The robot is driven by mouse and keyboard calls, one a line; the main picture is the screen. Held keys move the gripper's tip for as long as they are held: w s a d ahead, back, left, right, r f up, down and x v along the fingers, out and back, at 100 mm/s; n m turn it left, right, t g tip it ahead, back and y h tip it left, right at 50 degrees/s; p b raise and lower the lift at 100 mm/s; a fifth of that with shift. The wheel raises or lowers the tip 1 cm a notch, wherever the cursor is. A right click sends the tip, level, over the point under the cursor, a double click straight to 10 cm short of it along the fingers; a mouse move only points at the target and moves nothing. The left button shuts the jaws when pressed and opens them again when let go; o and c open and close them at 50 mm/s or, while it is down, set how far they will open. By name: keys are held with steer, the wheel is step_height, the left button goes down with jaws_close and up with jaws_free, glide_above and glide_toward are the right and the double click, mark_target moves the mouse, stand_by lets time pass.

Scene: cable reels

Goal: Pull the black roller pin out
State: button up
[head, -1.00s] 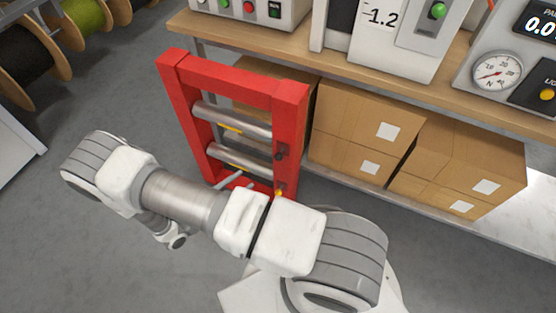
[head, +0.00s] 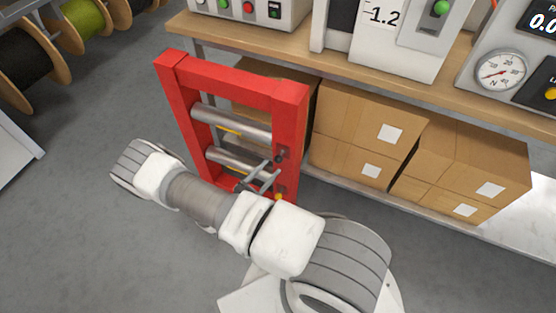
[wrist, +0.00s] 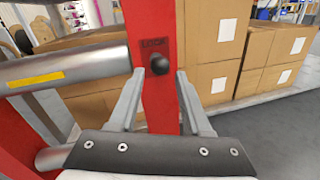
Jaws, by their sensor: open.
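The black roller pin (wrist: 159,65) is a round knob on the red frame's post (wrist: 152,22), just under the word LOCK in the wrist view. In the head view the pin (head: 280,157) shows small and dark on the right post of the red frame (head: 235,84). My gripper (wrist: 159,80) is open, with one finger on each side of the pin and the post; I cannot tell whether either finger touches the pin. In the head view my gripper (head: 272,170) is close to the right post near the pin. Metal rollers (head: 232,118) span the frame.
Cardboard boxes (head: 352,135) sit under the workbench (head: 300,52), right of and behind the frame. A gauge unit (head: 500,72) stands on the bench. Cable reels (head: 25,65) are at the upper left. Grey floor (head: 85,235) is clear at the left.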

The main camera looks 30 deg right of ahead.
mark_target(278, 159)
steer(key=shift+x, duration=2.8)
jaws_close()
